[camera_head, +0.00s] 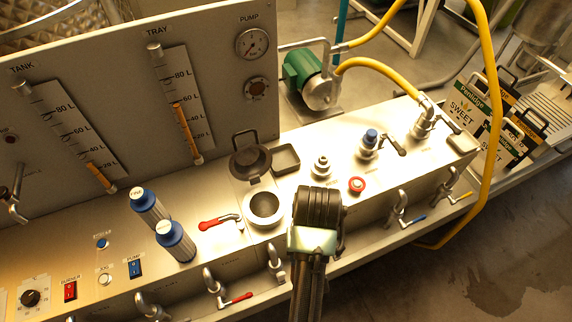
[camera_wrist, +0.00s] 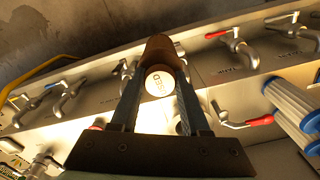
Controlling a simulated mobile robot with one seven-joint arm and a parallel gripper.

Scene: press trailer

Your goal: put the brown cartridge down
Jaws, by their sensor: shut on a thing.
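My gripper (camera_wrist: 156,76) is shut on the brown cartridge (camera_wrist: 160,50) in the wrist view. The fingers lie on either side of it, and its pale round end with dark lettering faces the camera. In the head view my arm's dark end is over the front part of the steel bench, right of the open round housing (camera_head: 264,208); I cannot make out the cartridge there. Whether the cartridge touches anything below it cannot be told.
Two blue-capped cartridges (camera_head: 176,243) stand left of the housing. A red-handled valve (camera_head: 218,222) is close to it. The raised lid (camera_head: 250,158) and a small square tray (camera_head: 285,158) are behind. A red button (camera_head: 357,185) and several taps line the bench.

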